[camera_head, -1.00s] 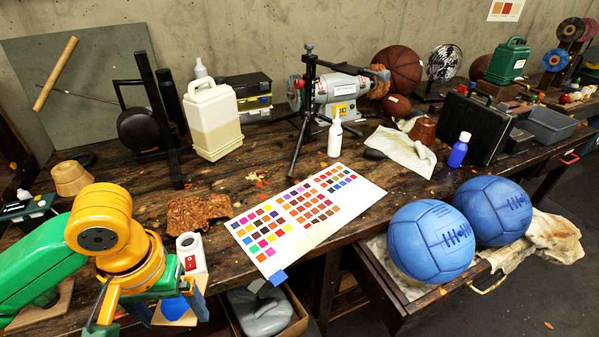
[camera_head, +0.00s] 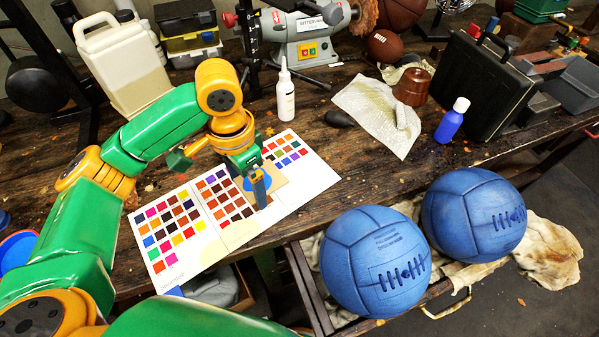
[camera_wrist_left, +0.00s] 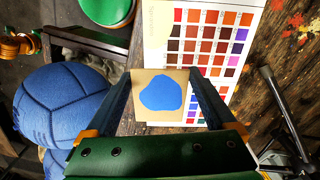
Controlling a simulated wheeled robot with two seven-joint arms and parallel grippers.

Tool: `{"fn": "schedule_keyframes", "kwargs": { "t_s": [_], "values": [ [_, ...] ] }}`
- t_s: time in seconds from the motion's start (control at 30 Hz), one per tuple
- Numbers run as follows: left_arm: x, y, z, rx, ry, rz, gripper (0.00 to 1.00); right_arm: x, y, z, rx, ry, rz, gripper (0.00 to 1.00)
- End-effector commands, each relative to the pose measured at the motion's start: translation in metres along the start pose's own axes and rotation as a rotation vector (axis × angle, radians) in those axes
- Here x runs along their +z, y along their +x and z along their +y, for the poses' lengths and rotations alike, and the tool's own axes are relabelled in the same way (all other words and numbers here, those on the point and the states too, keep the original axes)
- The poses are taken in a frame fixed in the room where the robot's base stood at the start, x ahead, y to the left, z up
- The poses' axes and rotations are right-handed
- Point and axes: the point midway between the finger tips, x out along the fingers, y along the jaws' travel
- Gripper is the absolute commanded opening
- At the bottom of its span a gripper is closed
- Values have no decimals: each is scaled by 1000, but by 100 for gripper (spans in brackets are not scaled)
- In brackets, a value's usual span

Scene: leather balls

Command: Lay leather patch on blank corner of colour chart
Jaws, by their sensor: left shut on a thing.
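The leather patch (camera_head: 278,174) is a tan square with a blue blob on it. My left gripper (camera_head: 260,190) is shut on it and holds it over the colour chart (camera_head: 312,186), hiding some swatches. In the left wrist view the patch (camera_wrist_left: 160,97) lies between the two fingers of the gripper (camera_wrist_left: 163,100), with the chart (camera_wrist_left: 158,20) behind it. The chart is a white sheet lying on the bench, with rows of coloured squares and a pale bare area near its front edge. I cannot tell whether the patch touches the chart. My right gripper is not in view.
Two blue balls (camera_head: 375,262) (camera_head: 474,219) rest at an open drawer in front of the bench. A white bottle (camera_head: 286,97) and a grinder (camera_head: 305,40) stand behind the chart. A stained cloth (camera_head: 375,112) lies to its right.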

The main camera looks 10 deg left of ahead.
Motion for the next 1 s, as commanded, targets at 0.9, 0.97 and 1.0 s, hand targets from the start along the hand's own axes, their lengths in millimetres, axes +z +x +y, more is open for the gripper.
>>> {"fn": "schedule_keyframes", "kwargs": {
  "t_s": [0.9,0.97,1.0],
  "values": [
    [-93,110,-16,-1,-1,1,31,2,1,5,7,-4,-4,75],
    [-93,111,-16,-1,-2,1,31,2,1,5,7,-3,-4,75],
    [-93,113,-16,-1,-2,1,31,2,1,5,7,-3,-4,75]
  ]
}}
